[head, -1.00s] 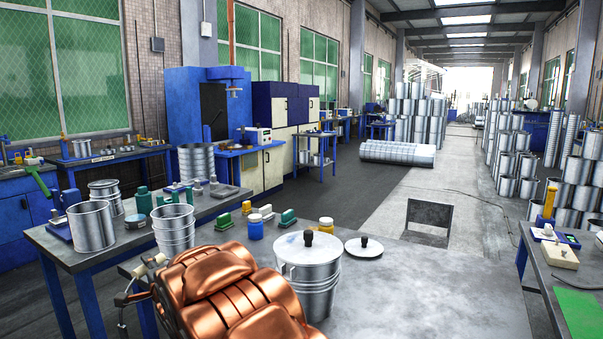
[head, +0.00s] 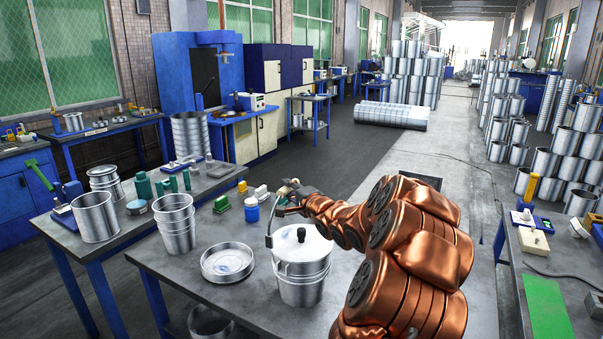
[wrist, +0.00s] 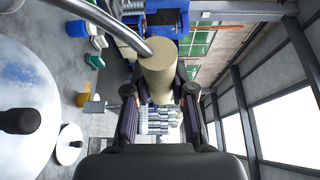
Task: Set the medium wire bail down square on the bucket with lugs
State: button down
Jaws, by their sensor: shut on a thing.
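My gripper (head: 290,194) is shut on the cream grip of the medium wire bail (head: 268,236), above the far side of a lidded metal bucket (head: 302,289). In the wrist view the cream grip (wrist: 160,72) lies between both fingers, and its grey wire curves off to the upper left. In the head view the wire runs down along the bucket's left side; I cannot tell whether it touches. The bucket's lid (head: 318,248) has a black knob and also shows in the wrist view (wrist: 40,80). The bucket's lugs are too small to make out.
A shallow round pan (head: 228,260) sits left of the bucket, with stacked pails (head: 175,222) beyond it. A blue jar (head: 251,210) and small green blocks (head: 222,204) stand behind. A loose lid with a black knob (wrist: 70,145) shows in the wrist view.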

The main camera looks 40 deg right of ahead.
jog(key=shift+s+d+r+p, duration=0.15)
jog(key=shift+s+d+r, duration=0.15)
jog(key=shift+s+d, duration=0.4)
jog(key=shift+s+d+r+p, duration=0.15)
jog(key=shift+s+d+r, duration=0.15)
jog(key=shift+s+d, duration=0.35)
jog(key=shift+r+p, duration=0.15)
jog(key=shift+p, duration=0.6)
jog(key=shift+f+b, duration=0.75)
jog(key=shift+f, duration=2.25)
jog(key=shift+p, duration=1.4)
jog(key=shift+f+b, duration=0.45)
jog(key=shift+f, duration=1.65)
jog(key=c, duration=0.9)
grip_release()
